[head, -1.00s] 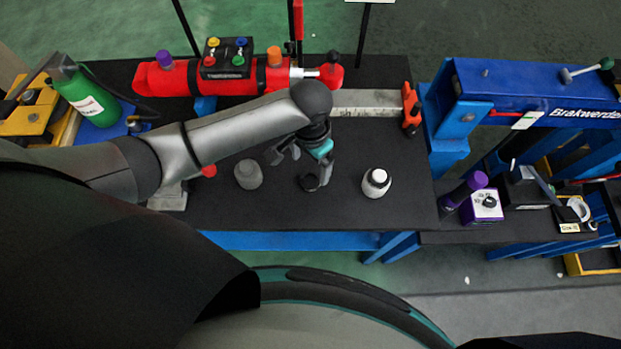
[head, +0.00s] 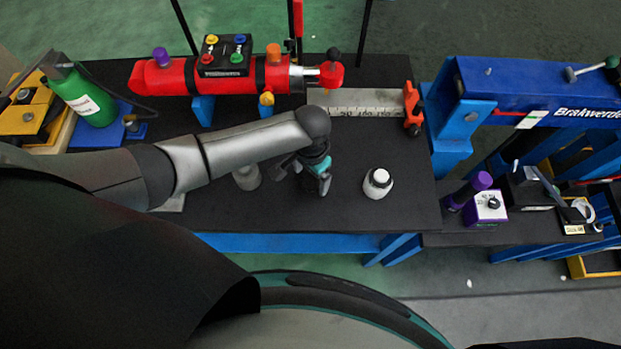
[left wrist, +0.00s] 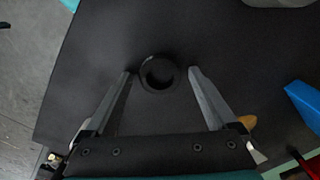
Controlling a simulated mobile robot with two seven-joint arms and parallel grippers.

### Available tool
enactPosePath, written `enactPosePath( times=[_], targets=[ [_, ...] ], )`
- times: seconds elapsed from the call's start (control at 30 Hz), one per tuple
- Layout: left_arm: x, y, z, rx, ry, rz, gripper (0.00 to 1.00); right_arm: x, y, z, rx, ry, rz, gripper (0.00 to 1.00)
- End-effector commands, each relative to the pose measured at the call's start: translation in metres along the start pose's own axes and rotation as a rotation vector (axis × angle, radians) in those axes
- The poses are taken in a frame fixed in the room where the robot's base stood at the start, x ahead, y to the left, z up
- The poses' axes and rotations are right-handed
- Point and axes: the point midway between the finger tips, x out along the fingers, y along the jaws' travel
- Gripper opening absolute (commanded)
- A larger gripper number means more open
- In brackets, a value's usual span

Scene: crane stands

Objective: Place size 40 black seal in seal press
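The black seal (left wrist: 148,83) is a small dark ring lying on the black table top. In the left wrist view it sits between the tips of my left gripper (left wrist: 160,72), with a gap on both sides. In the head view my left gripper (head: 303,180) is low over the table and open, and it mostly hides the seal. I cannot tell for sure which fixture is the seal press. A grey round piece (head: 246,180) stands left of the gripper, partly behind my arm. A white-and-grey round piece (head: 378,184) stands to its right. My right gripper is out of view.
A red cylinder (head: 225,78) with coloured knobs lies along the back. A blue frame (head: 530,90), a purple-and-white box (head: 487,207) and a labelled holder (head: 575,220) are at right. The table front is clear.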

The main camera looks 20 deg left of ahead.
Motion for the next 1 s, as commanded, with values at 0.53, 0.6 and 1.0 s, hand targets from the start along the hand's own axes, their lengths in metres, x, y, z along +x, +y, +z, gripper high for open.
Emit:
enactPosePath(
  times=[0.53,0.6,1.0],
  targets=[
    [-0.0003,-0.0003,0.0000,0.000,0.000,0.000,0.28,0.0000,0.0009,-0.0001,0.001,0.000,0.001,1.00],
    [-0.0003,-0.0003,0.0001,0.000,0.000,0.000,0.20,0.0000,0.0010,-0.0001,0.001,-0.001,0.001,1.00],
    [-0.0017,-0.0003,-0.0001,0.000,0.000,0.000,0.00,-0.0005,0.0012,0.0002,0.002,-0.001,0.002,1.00]
  ],
)
